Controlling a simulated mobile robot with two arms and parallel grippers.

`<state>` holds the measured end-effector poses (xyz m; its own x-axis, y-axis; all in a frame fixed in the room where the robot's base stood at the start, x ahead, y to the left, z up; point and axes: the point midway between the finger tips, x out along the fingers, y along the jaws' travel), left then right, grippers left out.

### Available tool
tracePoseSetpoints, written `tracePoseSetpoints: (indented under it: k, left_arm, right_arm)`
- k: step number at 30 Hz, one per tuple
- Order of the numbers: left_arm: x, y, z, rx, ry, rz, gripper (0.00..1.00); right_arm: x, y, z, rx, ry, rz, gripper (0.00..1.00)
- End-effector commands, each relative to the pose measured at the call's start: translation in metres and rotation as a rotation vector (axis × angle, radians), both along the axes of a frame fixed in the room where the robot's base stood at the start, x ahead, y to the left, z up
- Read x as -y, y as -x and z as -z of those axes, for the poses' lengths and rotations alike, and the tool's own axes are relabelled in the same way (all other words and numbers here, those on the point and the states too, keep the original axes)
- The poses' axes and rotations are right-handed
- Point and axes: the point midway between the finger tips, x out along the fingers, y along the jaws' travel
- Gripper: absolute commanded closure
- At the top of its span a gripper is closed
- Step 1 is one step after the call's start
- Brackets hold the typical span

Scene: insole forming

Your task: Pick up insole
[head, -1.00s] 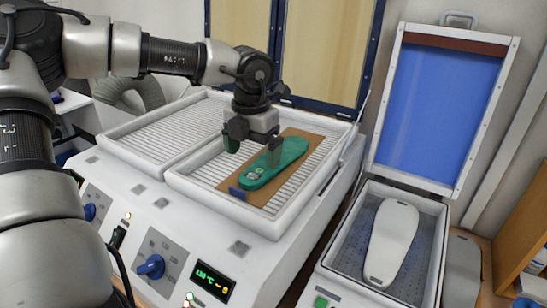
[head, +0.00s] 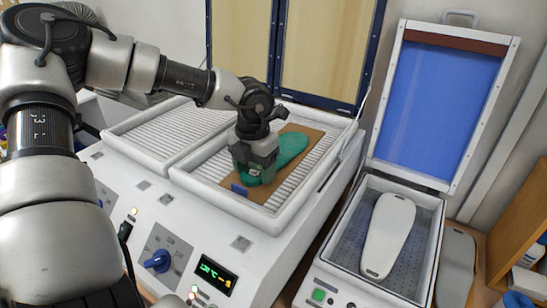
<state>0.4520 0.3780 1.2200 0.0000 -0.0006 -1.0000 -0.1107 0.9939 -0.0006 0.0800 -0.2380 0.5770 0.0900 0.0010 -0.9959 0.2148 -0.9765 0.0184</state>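A green insole (head: 291,147) lies on a brown board (head: 312,137) on the slatted bed of the right heating tray (head: 225,190). My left gripper (head: 254,174) is lowered over the near end of the insole, its fingers on either side of that end. The fingers hide part of the insole, and I cannot tell whether they press on it. My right gripper is not in view.
A box (head: 440,215) with a raised blue-paned lid (head: 437,100) stands at the right, holding a white foot-shaped form (head: 388,235). A blue knob (head: 157,261) and a lit display (head: 214,277) are on the heater's front. A second slatted tray (head: 170,130) lies left.

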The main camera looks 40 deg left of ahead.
Motion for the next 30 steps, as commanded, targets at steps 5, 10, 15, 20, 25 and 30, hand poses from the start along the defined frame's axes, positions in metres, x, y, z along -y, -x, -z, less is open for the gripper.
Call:
tracePoseSetpoints:
  k: [5,10,15,20,25,30]
  left_arm:
    - [0.0,0.0,0.0,0.0,0.0,0.0,0.59]
    - [0.0,0.0,0.0,0.0,0.0,0.0,0.59]
    - [0.0,-0.001,-0.003,0.002,0.0,-0.001,0.59]
    - [0.0,-0.001,-0.016,0.006,-0.001,-0.001,0.59]
    - [0.008,-0.005,-0.043,0.004,-0.008,0.002,0.59]
    - [0.044,-0.021,-0.065,0.003,-0.006,0.004,0.59]
  right_arm:
    - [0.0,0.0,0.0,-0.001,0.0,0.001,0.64]
    - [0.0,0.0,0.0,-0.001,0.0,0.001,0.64]
    - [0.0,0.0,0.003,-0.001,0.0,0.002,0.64]
    - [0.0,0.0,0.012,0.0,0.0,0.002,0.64]
    - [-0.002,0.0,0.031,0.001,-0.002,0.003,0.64]
    - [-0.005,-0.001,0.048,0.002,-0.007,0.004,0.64]
